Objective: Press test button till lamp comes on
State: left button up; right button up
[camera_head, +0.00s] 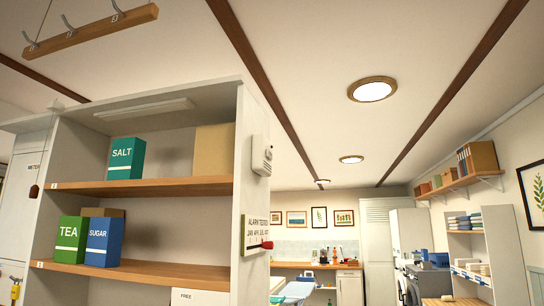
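A white alarm unit (261,156) is fixed high on the right side panel of the shelf unit. It has a slotted face; I cannot make out a test button or a lit lamp on it at this size. Below it on the same panel is a card (255,231) that reads "ALARM TESTED" with month names. A red object with a dark end (259,247) sits across the card's lower part. Neither of my grippers is in view.
The white shelf unit (239,190) holds a SALT box (126,158), a TEA box (70,240) and a SUGAR box (104,242). A hook rail (90,33) hangs at upper left. To the right, the room opens toward a counter (310,265) and wall shelves (463,183).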

aim_at(269, 154)
jog(key=i+l, duration=0.15)
jog(key=l, duration=0.2)
jog(key=i+l+u, duration=0.1)
jog(key=l, duration=0.25)
jog(key=i+l, duration=0.2)
jog(key=l, duration=0.15)
jog(key=i+l, duration=0.15)
jog(key=l, duration=0.25)
jog(key=i+l+u, duration=0.1)
jog(key=l, duration=0.25)
jog(key=i+l, duration=0.2)
jog(key=l, duration=0.2)
